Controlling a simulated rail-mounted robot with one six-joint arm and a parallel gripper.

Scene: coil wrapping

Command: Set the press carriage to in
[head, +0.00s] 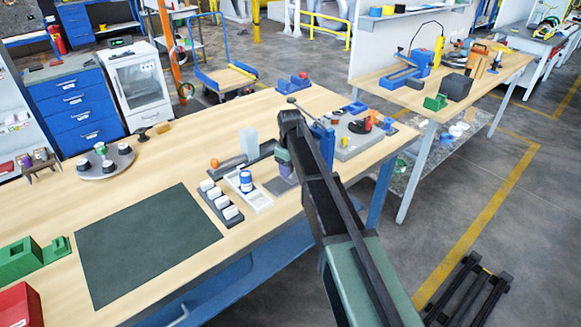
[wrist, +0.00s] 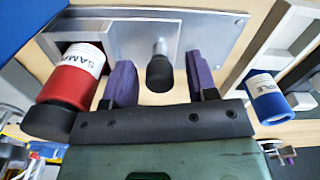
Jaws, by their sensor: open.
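In the wrist view a black-knobbed handle (wrist: 160,74) on a short metal rod stands out from a grey metal fixture (wrist: 225,28), which I take to be the press. A pale block with a bright face (wrist: 140,38) sits on the fixture; I cannot tell whether it is the carriage or its position. My gripper (wrist: 160,62) is open, with one purple finger on each side of the knob and visible gaps. In the head view my gripper (head: 285,168) is low over the bench behind the white tray; my arm hides part of the fixture there.
A red sample bottle (wrist: 75,78) is close to the left finger. A blue-and-white bottle (wrist: 267,97) stands on the right; it also shows in the white tray (head: 262,203). A rack with white blocks (head: 212,212) is beside the tray. The dark mat (head: 145,240) is clear.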

